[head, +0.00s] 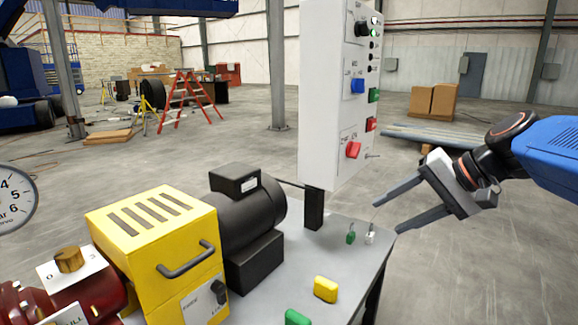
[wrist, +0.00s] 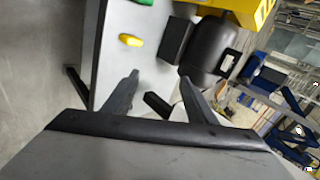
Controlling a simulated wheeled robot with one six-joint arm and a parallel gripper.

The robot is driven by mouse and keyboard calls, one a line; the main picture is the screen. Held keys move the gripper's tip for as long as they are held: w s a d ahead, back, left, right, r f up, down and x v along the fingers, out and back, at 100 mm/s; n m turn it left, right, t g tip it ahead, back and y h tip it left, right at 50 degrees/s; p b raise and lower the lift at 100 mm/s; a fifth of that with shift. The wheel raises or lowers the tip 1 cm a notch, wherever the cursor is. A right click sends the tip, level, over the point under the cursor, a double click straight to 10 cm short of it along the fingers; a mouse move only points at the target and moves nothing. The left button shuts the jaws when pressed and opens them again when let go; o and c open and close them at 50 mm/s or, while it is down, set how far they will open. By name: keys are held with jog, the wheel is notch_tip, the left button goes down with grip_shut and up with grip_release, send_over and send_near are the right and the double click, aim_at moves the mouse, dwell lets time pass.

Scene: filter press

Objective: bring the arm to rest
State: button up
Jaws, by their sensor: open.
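My gripper (head: 385,207) is at the right in the head view, to the right of the control panel and by the right edge of the grey table. Its two fingers are spread apart with nothing between them. The same gripper (wrist: 160,92) shows in the wrist view, with the table surface beyond its fingertips. My arm reaches in from the right edge of the head view. The gripper looks apart from the panel and the table.
The white control panel (head: 328,120) stands on a black post. The grey table (head: 270,290) carries a yellow box (head: 150,230), a black motor (head: 248,215), a yellow piece (head: 326,289), a green piece (head: 297,317) and small tags.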

jog(key=s+d+f+n+h, duration=0.2)
jog(key=s+d+f+h, duration=0.1)
jog(key=s+f, duration=0.5)
jog(key=s+d+f+n+h, duration=0.3)
jog(key=s+f+h, duration=0.1)
jog(key=s+f, duration=0.4)
jog(key=shift+f, duration=0.9)
jog(key=shift+s, duration=0.1)
